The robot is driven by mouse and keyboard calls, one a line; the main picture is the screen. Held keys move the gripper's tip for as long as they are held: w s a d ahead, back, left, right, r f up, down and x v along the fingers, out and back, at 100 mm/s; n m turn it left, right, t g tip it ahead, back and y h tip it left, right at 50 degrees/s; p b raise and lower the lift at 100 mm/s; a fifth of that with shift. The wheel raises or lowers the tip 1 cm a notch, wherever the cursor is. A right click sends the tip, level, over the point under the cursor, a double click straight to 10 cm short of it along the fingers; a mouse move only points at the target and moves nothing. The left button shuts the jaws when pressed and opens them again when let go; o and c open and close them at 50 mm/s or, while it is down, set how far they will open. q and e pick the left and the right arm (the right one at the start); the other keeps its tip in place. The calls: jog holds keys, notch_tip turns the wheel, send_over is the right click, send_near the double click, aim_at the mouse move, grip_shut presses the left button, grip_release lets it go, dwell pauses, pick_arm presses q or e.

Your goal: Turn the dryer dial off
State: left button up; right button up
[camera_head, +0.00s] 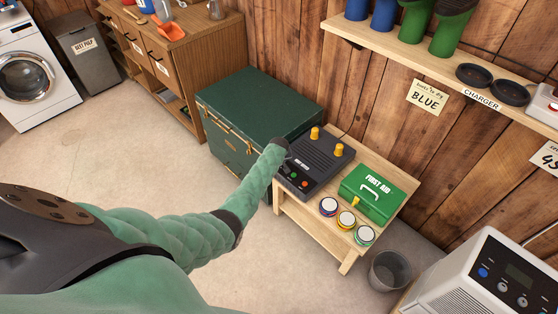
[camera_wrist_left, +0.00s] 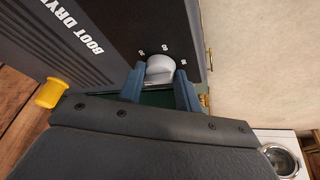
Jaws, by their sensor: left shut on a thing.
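The boot dryer (camera_head: 318,160) is a dark grey box with yellow pegs, on a low wooden bench beside a green trunk. Its lettering also shows on the dark casing in the left wrist view (camera_wrist_left: 75,45). The dial (camera_wrist_left: 160,67) is a light grey knob with small white marks around it, too small to read surely. My left gripper (camera_wrist_left: 159,82) is shut on the dial, one blue finger on each side. In the head view my left gripper (camera_head: 284,149) is at the dryer's left edge, and the dial is hidden there. My right gripper is not in view.
The bench (camera_head: 335,238) also holds a green first aid box (camera_head: 373,199) and several round tins (camera_head: 346,220). The green trunk (camera_head: 250,105) stands close on the left. A grey bin (camera_head: 390,271) and a white appliance (camera_head: 480,285) are at right. Floor at left is clear.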

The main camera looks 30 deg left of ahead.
pick_arm(q)
jog(key=shift+w, duration=0.1)
dwell(0.3)
jog(key=o, duration=0.7)
jog(key=shift+r, duration=0.1)
